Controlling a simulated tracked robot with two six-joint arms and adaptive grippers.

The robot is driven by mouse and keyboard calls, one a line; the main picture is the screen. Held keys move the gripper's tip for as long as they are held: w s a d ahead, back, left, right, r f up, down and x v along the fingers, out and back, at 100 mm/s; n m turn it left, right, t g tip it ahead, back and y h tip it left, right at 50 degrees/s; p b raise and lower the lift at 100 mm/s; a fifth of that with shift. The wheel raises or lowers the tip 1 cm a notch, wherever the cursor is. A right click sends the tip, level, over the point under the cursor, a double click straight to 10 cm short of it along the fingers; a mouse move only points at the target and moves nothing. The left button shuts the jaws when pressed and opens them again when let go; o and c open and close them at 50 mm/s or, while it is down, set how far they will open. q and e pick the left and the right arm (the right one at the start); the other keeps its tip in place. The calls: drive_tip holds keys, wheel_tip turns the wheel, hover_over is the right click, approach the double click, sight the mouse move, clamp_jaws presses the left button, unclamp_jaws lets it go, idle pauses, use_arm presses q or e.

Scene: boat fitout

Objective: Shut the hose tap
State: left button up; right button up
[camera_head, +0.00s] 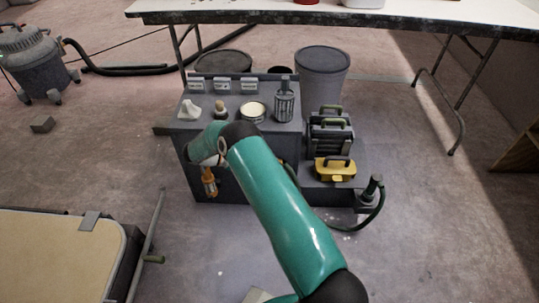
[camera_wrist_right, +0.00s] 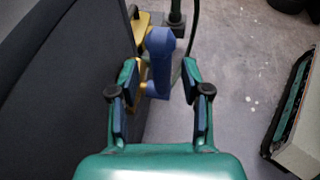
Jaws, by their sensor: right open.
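The hose tap (camera_wrist_right: 158,45) shows in the right wrist view, with a blue lever and yellowish brass-coloured parts behind it, close beside a dark panel. My right gripper (camera_wrist_right: 161,78) is open, with one finger on each side of the blue lever. Whether either finger touches the lever is unclear; a small gap shows on the right. A thin hose (camera_wrist_right: 194,35) runs past the tap. In the head view my right arm covers the tap, and the right gripper is hidden there. My left gripper is not in view.
The dark workbench (camera_head: 188,125) carries a tin (camera_head: 253,112) and a wire-like canister (camera_head: 284,103). A yellow case (camera_head: 335,169) and a dark hose (camera_head: 376,217) are at its right. A beige-topped slab (camera_head: 60,255) lies at lower left.

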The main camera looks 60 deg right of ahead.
drive_tip(key=shift+w+r, duration=0.1)
drive_tip(key=v, duration=1.1)
drive_tip(key=shift+w+a, duration=0.3)
drive_tip(key=shift+a, duration=0.05)
